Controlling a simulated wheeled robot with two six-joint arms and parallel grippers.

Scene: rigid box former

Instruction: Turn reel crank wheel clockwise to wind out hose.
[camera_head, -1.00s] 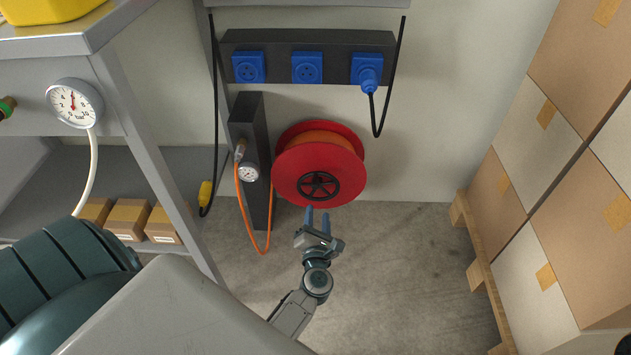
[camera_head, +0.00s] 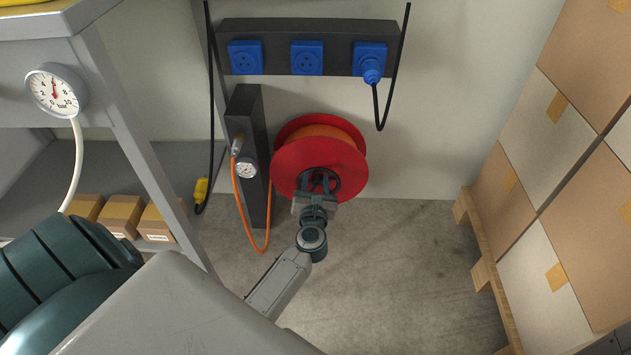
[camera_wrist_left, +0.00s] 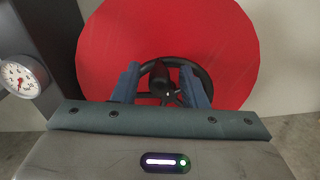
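The red hose reel (camera_head: 290,160) hangs at the wall, with orange hose (camera_head: 320,131) wound between its flanges. Its black spoked crank wheel (camera_head: 332,172) sits on the front face, partly hidden by my gripper. My left gripper (camera_head: 319,182) is at the wheel, with its two blue fingers apart. In the left wrist view the fingers of this gripper (camera_wrist_left: 163,85) stand either side of the wheel's dark central part (camera_wrist_left: 161,78), with gaps visible. I cannot tell whether the fingers touch the wheel rim. My right gripper is not in view.
A dark post with a gauge (camera_head: 246,168) and a looping orange hose (camera_head: 243,220) stands left of the reel. A socket strip (camera_head: 275,62) is above. A shelf bench (camera_head: 118,140) is at left; stacked boxes (camera_head: 550,240) on a pallet are at right.

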